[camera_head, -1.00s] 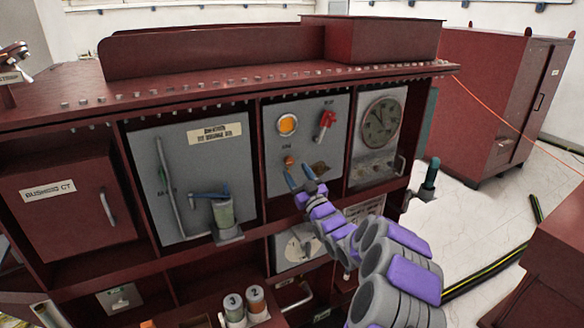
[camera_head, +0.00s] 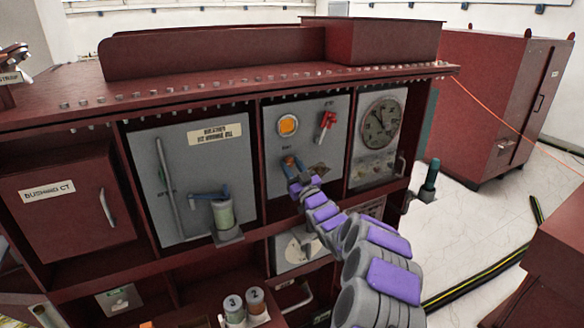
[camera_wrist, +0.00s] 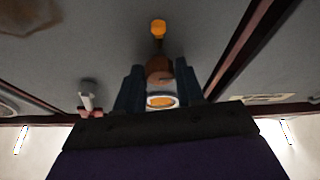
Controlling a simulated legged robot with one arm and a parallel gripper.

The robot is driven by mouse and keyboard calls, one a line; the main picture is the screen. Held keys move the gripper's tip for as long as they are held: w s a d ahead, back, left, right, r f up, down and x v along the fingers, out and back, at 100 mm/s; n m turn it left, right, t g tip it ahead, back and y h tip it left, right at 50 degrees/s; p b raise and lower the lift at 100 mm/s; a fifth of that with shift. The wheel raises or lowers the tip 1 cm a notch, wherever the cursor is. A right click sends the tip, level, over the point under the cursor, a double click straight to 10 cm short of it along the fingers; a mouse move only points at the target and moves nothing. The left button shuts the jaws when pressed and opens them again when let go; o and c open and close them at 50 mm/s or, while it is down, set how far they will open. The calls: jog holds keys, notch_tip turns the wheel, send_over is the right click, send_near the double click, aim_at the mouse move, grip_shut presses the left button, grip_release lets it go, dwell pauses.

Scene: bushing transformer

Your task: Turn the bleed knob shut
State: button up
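In the head view the grey panel (camera_head: 312,121) holds a small orange-brown knob (camera_head: 289,160) under a short label. I take it for the bleed knob; the label is too blurred to read. My gripper (camera_head: 293,164) is at it, and the blue fingers partly hide it. In the wrist view the brown knob body (camera_wrist: 159,70) shows between my two dark fingers (camera_wrist: 159,84), one on each side. An orange piece (camera_wrist: 158,28) stands beyond it. The fingers are apart; whether they touch the knob is not clear.
On the same panel are an orange lamp (camera_head: 288,125) above the knob and a red handle (camera_head: 327,122) at upper right. A dial gauge (camera_head: 381,122) sits to the right. A blue-handled valve (camera_head: 220,206) is on the left panel. A cabinet shelf edge runs below.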

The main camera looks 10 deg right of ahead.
jog(key=c, duration=0.6)
jog(key=shift+m, duration=0.4)
jog(key=m+h, duration=0.1)
jog(key=m, duration=0.1)
jog(key=m+h+p, duration=0.1)
jog(key=m, duration=0.1)
jog(key=shift+a+r+t+h, duration=0.1)
jog(key=shift+a+t+h, duration=0.05)
jog(key=shift+t+h, duration=0.2)
jog(key=m+h, duration=0.1)
jog(key=m, duration=0.1)
jog(key=m+h+p, duration=0.1)
jog(key=m, duration=0.2)
jog(key=shift+s+a+r, duration=0.1)
jog(key=shift+r, duration=0.05)
jog(key=m+h, duration=0.1)
jog(key=m, duration=0.2)
jog(key=m+g+h+b, duration=0.1)
jog(key=m+h, duration=0.1)
jog(key=m, duration=0.2)
jog(key=m+g+b, duration=0.1)
jog(key=m, duration=0.2)
jog(key=m+g+h+b, duration=0.1)
jog(key=m, duration=0.1)
jog(key=shift+m, duration=0.4)
jog(key=shift+g, duration=0.25)
